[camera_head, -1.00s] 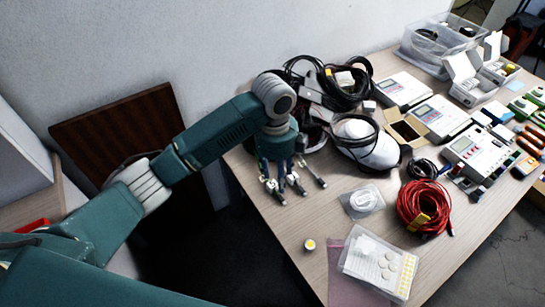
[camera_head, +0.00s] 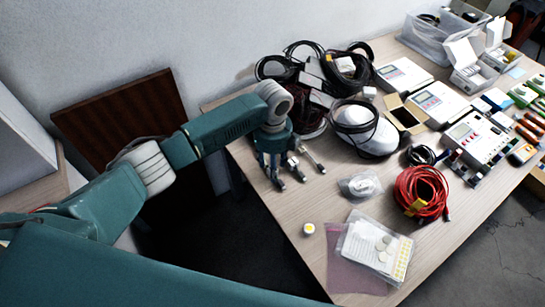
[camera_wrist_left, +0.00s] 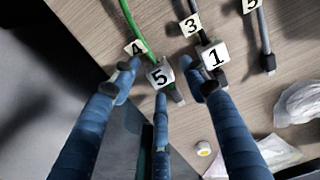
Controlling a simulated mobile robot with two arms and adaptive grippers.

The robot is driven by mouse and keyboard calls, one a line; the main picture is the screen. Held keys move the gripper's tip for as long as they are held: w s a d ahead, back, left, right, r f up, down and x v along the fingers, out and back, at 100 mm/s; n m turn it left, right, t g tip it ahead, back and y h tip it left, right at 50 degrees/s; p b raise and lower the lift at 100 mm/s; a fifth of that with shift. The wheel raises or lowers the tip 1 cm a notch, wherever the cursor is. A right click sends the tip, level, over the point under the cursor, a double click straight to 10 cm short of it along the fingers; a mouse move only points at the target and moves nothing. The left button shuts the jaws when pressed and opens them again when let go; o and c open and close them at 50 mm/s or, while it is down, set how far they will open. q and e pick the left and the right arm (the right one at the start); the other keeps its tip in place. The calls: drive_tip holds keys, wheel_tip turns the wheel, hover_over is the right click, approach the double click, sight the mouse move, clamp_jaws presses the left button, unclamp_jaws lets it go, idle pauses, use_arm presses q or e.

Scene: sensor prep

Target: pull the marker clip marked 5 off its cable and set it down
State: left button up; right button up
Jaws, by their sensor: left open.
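In the left wrist view a white clip marked 5 (camera_wrist_left: 160,76) sits near the end of a green cable (camera_wrist_left: 134,20). A clip marked 4 (camera_wrist_left: 136,48) is on that cable farther back. My left gripper (camera_wrist_left: 160,84) is open, its blue fingers spread around the clip marked 5; I cannot tell whether any finger touches it. Clips marked 3 (camera_wrist_left: 190,24) and 1 (camera_wrist_left: 214,55) are on a grey cable beside the right finger. A second clip marked 5 (camera_wrist_left: 250,5) is on another grey cable at the right. In the head view my left gripper (camera_head: 281,172) is low over the table's left edge. My right gripper is not in view.
Bundled black cables (camera_head: 325,75), a white rounded device (camera_head: 364,132), a red cable coil (camera_head: 421,192) and a bagged item (camera_head: 360,185) lie to the right. A yellow-white cap (camera_head: 309,229) stands near the front edge. Bare tabletop (camera_head: 325,208) shows beside my gripper.

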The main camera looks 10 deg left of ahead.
use_arm(q)
drive_tip(key=shift+f, duration=0.2)
clamp_jaws()
drive_tip(key=c, duration=0.9)
unclamp_jaws()
clamp_jaws()
drive_tip(key=shift+r+p, duration=0.8)
drive_tip(key=shift+r+p, duration=1.65)
drive_tip(key=shift+r, duration=0.05)
